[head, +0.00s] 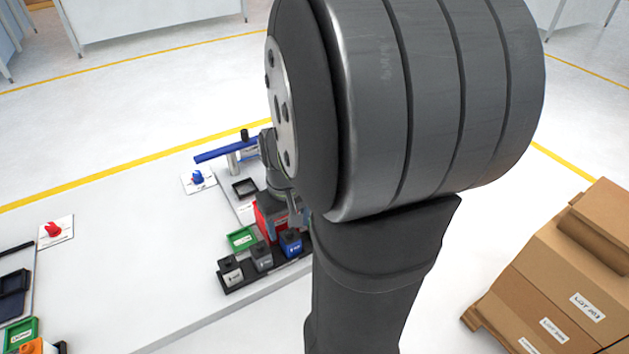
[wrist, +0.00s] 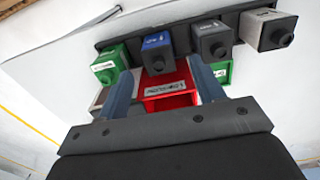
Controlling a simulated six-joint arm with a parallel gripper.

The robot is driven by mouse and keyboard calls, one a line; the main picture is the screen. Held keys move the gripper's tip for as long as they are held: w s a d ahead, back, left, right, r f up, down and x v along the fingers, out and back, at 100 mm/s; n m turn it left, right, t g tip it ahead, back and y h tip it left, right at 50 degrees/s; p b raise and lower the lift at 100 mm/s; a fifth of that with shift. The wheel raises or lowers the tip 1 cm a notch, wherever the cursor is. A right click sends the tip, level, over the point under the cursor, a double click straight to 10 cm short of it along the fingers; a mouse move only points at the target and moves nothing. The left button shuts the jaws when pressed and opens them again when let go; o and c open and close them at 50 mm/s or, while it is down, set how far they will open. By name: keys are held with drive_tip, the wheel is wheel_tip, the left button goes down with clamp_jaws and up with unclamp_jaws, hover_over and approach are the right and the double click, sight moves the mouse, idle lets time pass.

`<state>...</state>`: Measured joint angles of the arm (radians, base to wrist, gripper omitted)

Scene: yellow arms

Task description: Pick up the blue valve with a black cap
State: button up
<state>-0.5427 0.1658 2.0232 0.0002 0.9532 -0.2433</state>
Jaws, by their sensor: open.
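The blue valve with a black cap (wrist: 157,50) stands in a dark rack (wrist: 123,46) among similar capped blocks. It also shows in the head view as a blue block (head: 291,242) at the rack's right end. My gripper (wrist: 160,68) is open and empty. In the wrist view its two fingers reach up on either side of the blue valve's cap, apart from it; the height gap cannot be told. In the head view my arm hides most of the gripper.
A red bin (wrist: 168,97) lies between the fingers in the wrist view. Green (wrist: 109,66), dark grey (wrist: 212,40) and light grey (wrist: 267,30) capped blocks share the rack. A green tray (head: 241,239) lies beside it. Cardboard boxes (head: 570,285) stand at right.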

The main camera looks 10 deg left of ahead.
sight(290, 239)
drive_tip(key=shift+w+f, duration=0.2)
drive_tip(key=shift+f, duration=3.1)
drive_tip(key=c, duration=1.1)
drive_tip(key=shift+r, duration=0.1)
